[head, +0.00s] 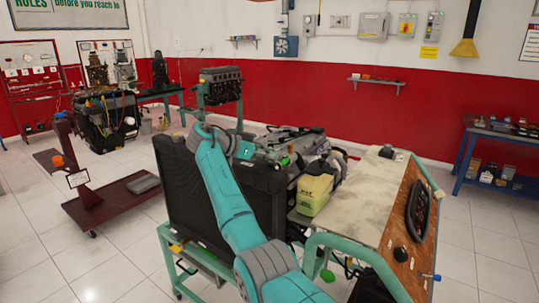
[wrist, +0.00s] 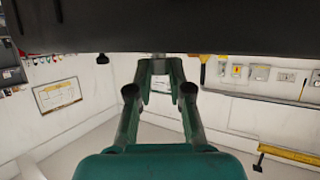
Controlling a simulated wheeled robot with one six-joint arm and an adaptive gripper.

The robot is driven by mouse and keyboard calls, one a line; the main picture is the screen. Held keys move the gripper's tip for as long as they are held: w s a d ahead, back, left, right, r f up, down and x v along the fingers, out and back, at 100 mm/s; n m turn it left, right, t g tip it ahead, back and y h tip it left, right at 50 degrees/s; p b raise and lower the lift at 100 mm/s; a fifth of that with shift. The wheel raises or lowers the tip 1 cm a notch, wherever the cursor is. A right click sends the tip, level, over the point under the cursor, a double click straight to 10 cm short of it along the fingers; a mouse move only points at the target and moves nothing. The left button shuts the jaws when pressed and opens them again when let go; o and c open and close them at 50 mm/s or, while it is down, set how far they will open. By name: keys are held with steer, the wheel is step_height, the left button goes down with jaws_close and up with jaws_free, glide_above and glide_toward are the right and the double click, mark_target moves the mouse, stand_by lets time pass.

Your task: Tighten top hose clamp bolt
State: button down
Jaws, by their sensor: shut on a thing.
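The engine trainer stands in the middle of the head view, with a black radiator (head: 188,185) at its near side and the engine (head: 290,143) behind. My teal arm reaches up over the radiator, and my gripper is hidden or too small to make out there. In the wrist view my gripper (wrist: 160,66) points at a broad dark surface (wrist: 150,25) along the top edge. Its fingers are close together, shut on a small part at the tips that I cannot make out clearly. The top hose clamp and its bolt cannot be told apart in either view.
A yellow-green jug (head: 314,190) stands right of the engine. A bench top (head: 345,205) with a wooden control panel (head: 411,215) is at the right. A dark red wheeled stand (head: 105,205) is at the left.

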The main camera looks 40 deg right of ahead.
steer(key=shift+w+m+g+y, duration=0.1)
steer(key=shift+m+g+y, duration=0.2)
steer(key=shift+m+g, duration=0.45)
steer(key=c, duration=1.1)
jaws_free()
steer(key=shift+o, duration=0.2)
steer(key=shift+a, duration=0.1)
steer(key=shift+v, duration=3.65)
